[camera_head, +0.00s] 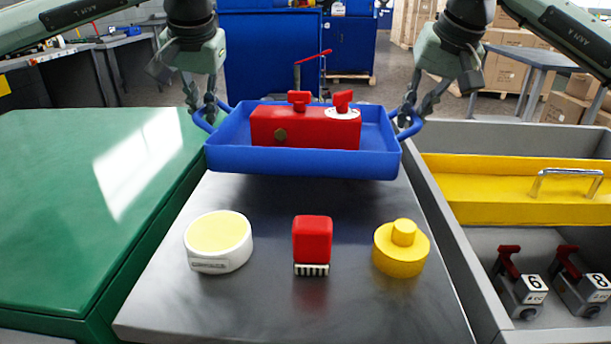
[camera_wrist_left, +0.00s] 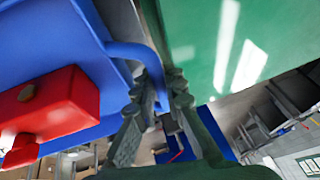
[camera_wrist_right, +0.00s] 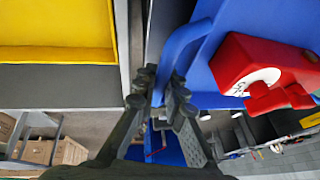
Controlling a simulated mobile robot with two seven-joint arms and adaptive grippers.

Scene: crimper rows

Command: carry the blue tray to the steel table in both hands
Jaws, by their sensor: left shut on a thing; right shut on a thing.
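The blue tray (camera_head: 300,162) is level at the far end of the steel table (camera_head: 345,300), with a dark shadow under its front edge. It appears to be just above the surface. My left gripper (camera_head: 208,110) is shut on the tray's left handle (camera_wrist_left: 135,50). My right gripper (camera_head: 407,114) is shut on its right handle (camera_wrist_right: 185,38). The tray carries a red box-shaped thing (camera_head: 300,128) with two red knobs on top and a white disc under one. The tray's underside is hidden.
On the steel table's nearer part stand a white tub with a yellow top (camera_head: 219,242), a red block with a toothed base (camera_head: 312,242) and a yellow stepped cylinder (camera_head: 401,250). A green table (camera_head: 80,210) adjoins left. A grey bin with a yellow tray (camera_head: 500,190) adjoins right.

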